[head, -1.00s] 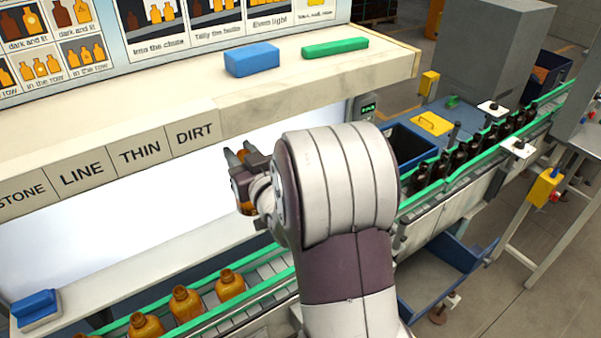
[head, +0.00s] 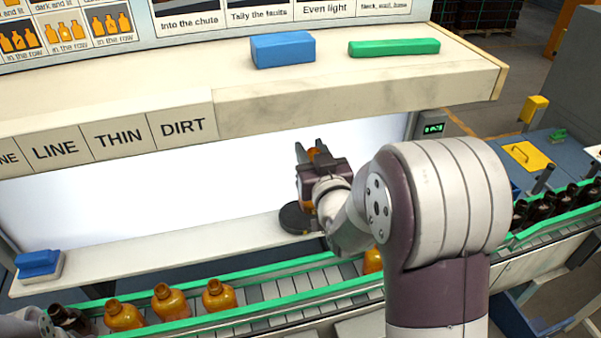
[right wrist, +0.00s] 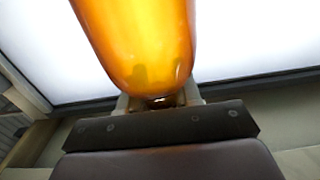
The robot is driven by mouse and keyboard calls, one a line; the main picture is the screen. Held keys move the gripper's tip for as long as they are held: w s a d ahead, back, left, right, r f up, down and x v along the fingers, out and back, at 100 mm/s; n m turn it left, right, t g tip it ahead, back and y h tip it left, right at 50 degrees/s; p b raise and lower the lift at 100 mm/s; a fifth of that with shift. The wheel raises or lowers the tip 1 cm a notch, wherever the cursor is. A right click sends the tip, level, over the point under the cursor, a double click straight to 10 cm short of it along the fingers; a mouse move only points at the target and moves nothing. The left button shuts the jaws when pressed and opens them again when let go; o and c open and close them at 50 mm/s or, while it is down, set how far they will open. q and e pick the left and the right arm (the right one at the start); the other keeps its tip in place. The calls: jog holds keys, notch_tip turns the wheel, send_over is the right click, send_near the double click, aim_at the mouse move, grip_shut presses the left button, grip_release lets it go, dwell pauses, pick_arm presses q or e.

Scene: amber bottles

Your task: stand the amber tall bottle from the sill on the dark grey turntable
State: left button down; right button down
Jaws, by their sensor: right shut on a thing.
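My right gripper (head: 318,160) is shut on the amber tall bottle (head: 307,194), which is mostly hidden behind the gripper in the head view. In the right wrist view the bottle (right wrist: 140,45) fills the upper middle, glowing orange against the bright panel. The dark grey turntable (head: 293,220) is a low round disc on the sill (head: 180,245), partly covered by my right arm. The held bottle appears just above and behind the turntable's right side; the gap between them cannot be told. Only part of my left arm shows at the bottom left corner.
A blue block (head: 283,50) and a green bar (head: 394,47) lie on the upper shelf (head: 350,85). A blue sponge-like block (head: 38,263) sits at the sill's left end. Amber bottles (head: 170,302) stand on the conveyor in front, dark bottles (head: 560,205) at right.

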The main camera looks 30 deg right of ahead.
jog(key=w, duration=0.1)
jog(key=w+a+f, duration=0.1)
jog(key=w, duration=0.1)
jog(key=w+f, duration=0.1)
jog(key=shift+w+a+f+p, duration=0.15)
jog(key=shift+w+p, duration=0.2)
jog(key=shift+p, duration=0.05)
notch_tip(320, 180, down, 4)
jog(key=shift+s+r+p, duration=0.15)
jog(key=shift+p, duration=0.35)
jog(key=shift+d+f, duration=0.25)
jog(key=shift+d, duration=0.1)
jog(key=shift+a, duration=0.25)
jog(key=c, duration=1.2)
grip_release()
jog(key=shift+f+b, duration=0.1)
jog(key=shift+b, duration=0.2)
jog(key=o, duration=0.4)
pick_arm(q)
jog(key=shift+w+a+r, duration=0.15)
jog(key=shift+a+r, duration=0.1)
jog(key=shift+r, duration=0.55)
pick_arm(e)
jog(key=shift+d, duration=0.1)
